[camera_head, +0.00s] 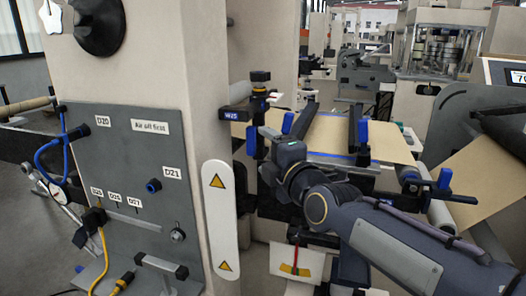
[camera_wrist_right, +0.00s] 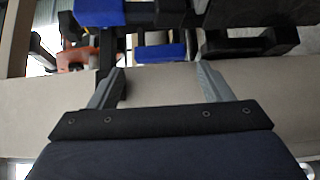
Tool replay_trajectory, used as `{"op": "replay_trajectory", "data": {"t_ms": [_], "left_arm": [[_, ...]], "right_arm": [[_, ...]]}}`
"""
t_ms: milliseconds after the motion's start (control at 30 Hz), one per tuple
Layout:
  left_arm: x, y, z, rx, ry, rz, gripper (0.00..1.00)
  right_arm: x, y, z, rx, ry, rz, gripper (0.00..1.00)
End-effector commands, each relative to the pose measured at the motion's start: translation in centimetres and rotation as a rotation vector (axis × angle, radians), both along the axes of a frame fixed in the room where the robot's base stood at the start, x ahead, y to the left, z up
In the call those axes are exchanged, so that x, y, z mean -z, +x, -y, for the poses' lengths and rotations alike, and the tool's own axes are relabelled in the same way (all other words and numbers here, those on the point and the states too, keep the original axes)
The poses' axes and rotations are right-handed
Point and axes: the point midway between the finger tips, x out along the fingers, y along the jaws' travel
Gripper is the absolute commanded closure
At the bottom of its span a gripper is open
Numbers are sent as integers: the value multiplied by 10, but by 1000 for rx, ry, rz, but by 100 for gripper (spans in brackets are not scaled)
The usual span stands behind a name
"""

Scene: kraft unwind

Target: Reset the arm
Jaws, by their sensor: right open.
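My right arm comes in from the lower right in the head view, its wrist in front of the kraft unwind machine. My right gripper shows in the wrist view (camera_wrist_right: 158,80), its two grey fingers spread apart with nothing between them. Beyond the fingers are a beige surface (camera_wrist_right: 150,92) and blue and black machine parts (camera_wrist_right: 160,52). In the head view the fingertips are hard to make out beside the blue-ended black bracket by the W25 label (camera_head: 235,115). My left gripper is not in view.
A grey panel (camera_head: 135,190) with labels, blue and yellow hoses and a handle stands at left. A white guard strip (camera_head: 219,215) with warning triangles is beside it. Brown kraft web (camera_head: 385,140) runs behind my wrist, between blue-ended brackets (camera_head: 363,132). A roller (camera_head: 441,215) lies at right.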

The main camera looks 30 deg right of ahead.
Motion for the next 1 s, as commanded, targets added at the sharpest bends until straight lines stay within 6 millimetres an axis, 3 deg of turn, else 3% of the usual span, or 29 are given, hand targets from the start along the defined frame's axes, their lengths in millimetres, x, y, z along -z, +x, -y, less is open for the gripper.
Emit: {"op": "replay_trajectory", "data": {"t_ms": [400,533,667,800,1000], "left_arm": [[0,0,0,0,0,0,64],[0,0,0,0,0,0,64],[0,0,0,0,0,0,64],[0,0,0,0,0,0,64],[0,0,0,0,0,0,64]], "right_arm": [[0,0,0,-1,1,0,27],[13,-6,-5,-14,88,-42,27],[57,-29,-21,-30,383,-187,27],[126,-76,-46,39,850,-432,27],[196,-139,-73,259,1338,-696,27]]}}
